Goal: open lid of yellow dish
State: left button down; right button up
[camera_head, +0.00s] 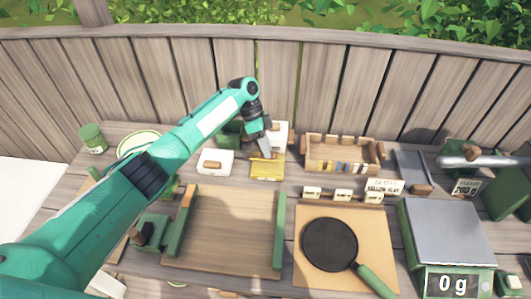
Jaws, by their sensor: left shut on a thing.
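My left arm comes in from the left, and my left gripper (266,154) points down at the top of the dish. The gripper is shut at the handle of the yellow lid (258,161). The lid looks to be on the dish or very close to it; the arm hides part of this. The right gripper is not in view.
A white dish (215,162) stands left of the yellow one. A wooden rack (342,154) stands to the right. A tray with green sides (232,230), a black pan (330,245) and a scale reading 0 g (440,231) lie nearer. A plank fence (330,85) closes the back.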

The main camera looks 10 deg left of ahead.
pick_arm(q)
jog(key=shift+w, duration=0.15)
jog(key=c, duration=1.5)
grip_release()
jog(key=shift+f, duration=0.1)
jog(key=shift+o, duration=1.3)
jog(key=shift+w+f, duration=0.1)
jog(key=shift+w, duration=0.05)
jog(key=shift+w+f, duration=0.1)
jog(key=shift+w, duration=0.1)
jog(key=shift+s, duration=0.25)
jog(key=shift+w+a+r, duration=0.2)
jog(key=shift+w+r, duration=0.1)
jog(key=shift+r, duration=0.2)
jog(key=b+v, duration=0.4)
jog(key=v, duration=0.9)
jog(key=shift+b, duration=0.3)
